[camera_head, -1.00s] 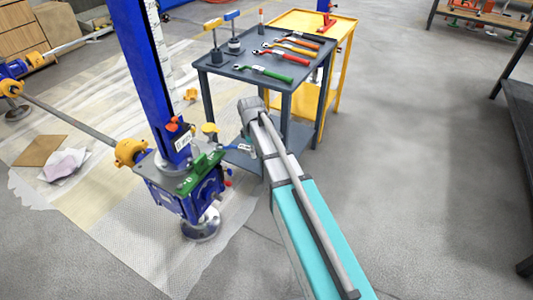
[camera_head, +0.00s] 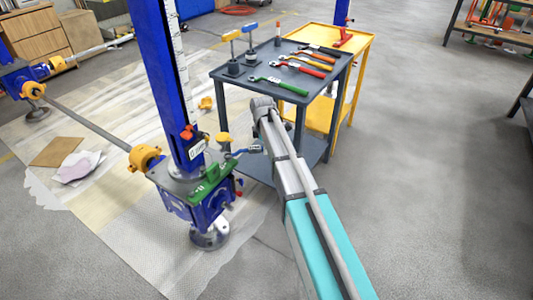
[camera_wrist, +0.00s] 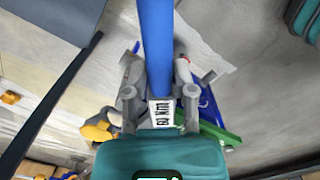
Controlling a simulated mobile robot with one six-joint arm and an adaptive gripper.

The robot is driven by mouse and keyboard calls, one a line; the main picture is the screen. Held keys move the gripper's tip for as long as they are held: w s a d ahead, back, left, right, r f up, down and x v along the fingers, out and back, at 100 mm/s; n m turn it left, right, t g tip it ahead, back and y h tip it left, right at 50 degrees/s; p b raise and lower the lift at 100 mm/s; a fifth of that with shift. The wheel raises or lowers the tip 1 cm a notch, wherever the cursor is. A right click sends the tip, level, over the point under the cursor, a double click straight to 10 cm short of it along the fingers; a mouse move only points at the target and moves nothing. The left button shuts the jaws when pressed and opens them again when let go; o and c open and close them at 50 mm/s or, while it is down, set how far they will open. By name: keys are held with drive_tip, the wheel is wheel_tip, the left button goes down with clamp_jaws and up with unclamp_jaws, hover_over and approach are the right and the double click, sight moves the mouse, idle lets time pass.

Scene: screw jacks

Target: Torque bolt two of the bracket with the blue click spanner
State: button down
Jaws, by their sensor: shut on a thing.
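The blue click spanner (camera_wrist: 155,45) has a blue handle and a white label with black print. My gripper (camera_wrist: 160,95) is shut on it near the label. The spanner also shows in the head view (camera_head: 240,152), small, beside the jack column. Its working end is hard to make out. The green bracket (camera_head: 213,177) sits on top of the blue jack gearbox, left of and below the spanner. It shows at the right of the wrist view (camera_wrist: 218,134). I cannot tell which bolt is two, nor whether the spanner touches one.
The blue jack column (camera_head: 162,80) rises behind the bracket. A yellow knob (camera_head: 224,138) stands close to the spanner. A grey trolley (camera_head: 232,75) with several spanners stands behind, with a yellow trolley (camera_head: 357,42) beyond it.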

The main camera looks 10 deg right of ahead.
drive_tip(key=shift+w+a+n, duration=0.25)
drive_tip(key=shift+w+n, duration=0.8)
drive_tip(key=shift+w, duration=0.25)
drive_tip(key=shift+w+a+n, duration=0.25)
drive_tip(key=shift+w+n, duration=0.8)
drive_tip(key=shift+w, duration=0.2)
drive_tip(key=shift+f+b, duration=0.9)
drive_tip(key=shift+s, duration=0.1)
drive_tip(key=shift+s+d+m, duration=0.2)
drive_tip(key=shift+s+m, duration=0.55)
drive_tip(key=shift+s, duration=0.2)
drive_tip(key=shift+s+d+m, duration=0.15)
drive_tip(key=shift+s+m, duration=0.65)
drive_tip(key=shift+s, duration=0.1)
drive_tip(key=shift+s+d+m, duration=0.2)
drive_tip(key=shift+s+m, duration=0.55)
drive_tip(key=shift+s, duration=0.2)
drive_tip(key=s+a+m, duration=0.1)
drive_tip(key=s+m, duration=0.4)
drive_tip(key=s, duration=0.1)
drive_tip(key=shift+s+a, duration=0.3)
drive_tip(key=shift+a, duration=0.05)
idle(0.4)
